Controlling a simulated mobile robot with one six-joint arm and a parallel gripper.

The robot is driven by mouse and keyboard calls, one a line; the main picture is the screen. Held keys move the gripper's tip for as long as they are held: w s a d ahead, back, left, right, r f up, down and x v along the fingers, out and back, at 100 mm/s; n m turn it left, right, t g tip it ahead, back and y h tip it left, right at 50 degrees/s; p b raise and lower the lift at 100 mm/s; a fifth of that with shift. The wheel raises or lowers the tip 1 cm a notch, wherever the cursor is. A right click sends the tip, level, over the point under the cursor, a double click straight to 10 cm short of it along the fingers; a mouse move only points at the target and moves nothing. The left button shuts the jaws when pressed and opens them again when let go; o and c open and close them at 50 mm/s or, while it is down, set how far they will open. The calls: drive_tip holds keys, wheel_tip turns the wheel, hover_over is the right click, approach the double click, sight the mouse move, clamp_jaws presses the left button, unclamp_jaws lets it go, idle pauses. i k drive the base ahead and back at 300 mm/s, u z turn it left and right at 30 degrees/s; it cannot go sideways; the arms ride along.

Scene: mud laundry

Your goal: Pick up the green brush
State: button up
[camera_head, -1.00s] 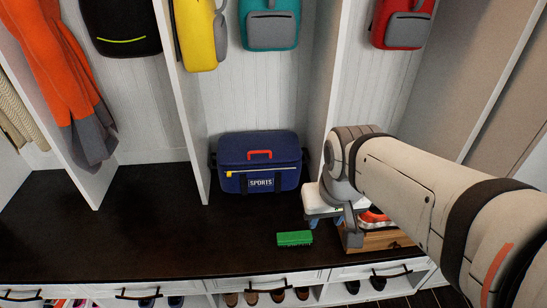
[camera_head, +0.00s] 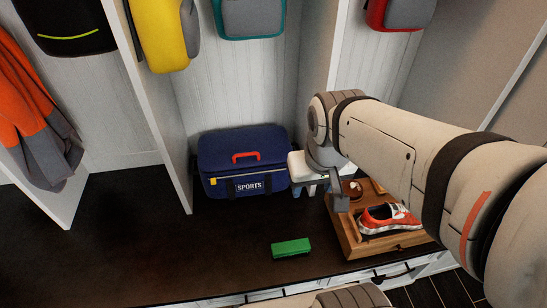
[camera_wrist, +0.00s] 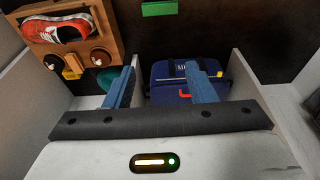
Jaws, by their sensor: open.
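The green brush (camera_head: 290,248) lies on the dark bench top near its front edge, in front of the blue bag. In the wrist view the brush (camera_wrist: 159,8) shows at the top edge, partly cut off by the frame. My gripper (camera_wrist: 162,80) is open and empty, with its two blue fingers apart and the bag in view beyond them. In the head view my gripper (camera_head: 310,178) is behind and right of the brush, beside the bag, and partly hidden by my arm. It is apart from the brush.
A blue sports bag (camera_head: 221,178) stands at the back of the bench. A wooden tray (camera_head: 352,242) with a red shoe (camera_head: 388,217) stands right of the brush. White dividers (camera_head: 150,110) rise behind. The bench left of the brush is clear.

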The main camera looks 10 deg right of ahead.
sight(291, 247)
drive_tip(key=u, duration=0.05)
drive_tip(key=k, duration=0.5)
drive_tip(key=z, duration=2)
drive_tip(key=k, duration=1)
drive_tip(key=u, duration=1.25)
drive_tip(key=i, duration=1)
drive_tip(key=u, duration=0.1)
